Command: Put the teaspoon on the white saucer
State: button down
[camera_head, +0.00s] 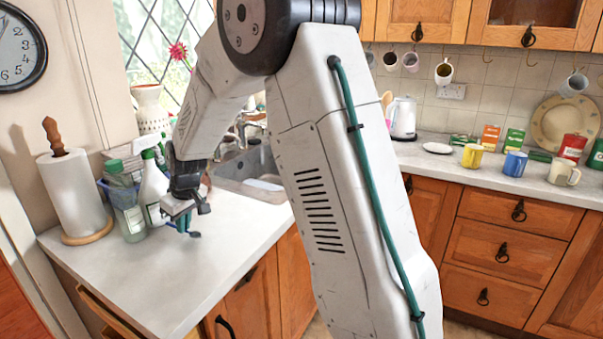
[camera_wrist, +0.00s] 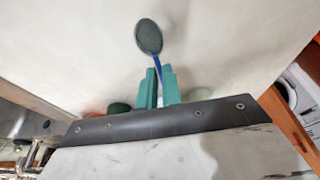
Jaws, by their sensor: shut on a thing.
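The teaspoon has a dark grey-green bowl and a blue handle; its bowl (camera_wrist: 149,37) points away from my gripper in the wrist view. My gripper (camera_wrist: 159,82) has teal fingers and is shut on the blue handle. In the head view, my gripper (camera_head: 183,222) is low over the left counter, with the spoon's bowl (camera_head: 195,234) just beyond the fingertips. I cannot tell whether the spoon touches the counter. A flat white round dish, which looks like the white saucer (camera_head: 437,148), lies on the far counter, right of the kettle. It is well apart from my gripper.
Spray bottles (camera_head: 153,190) and a paper towel roll (camera_head: 75,195) stand left of my gripper. The sink (camera_head: 245,170) is behind it. Yellow (camera_head: 472,156) and blue (camera_head: 515,164) mugs stand right of the dish. The left counter's front (camera_head: 165,290) is clear.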

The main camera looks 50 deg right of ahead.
aim_at(436, 149)
jog(key=u, duration=0.5)
jog(key=k, duration=0.65)
jog(key=z, duration=0.15)
jog(key=i, duration=0.75)
jog(key=z, duration=1.45)
jog(key=i, duration=0.95)
jog(key=z, duration=0.95)
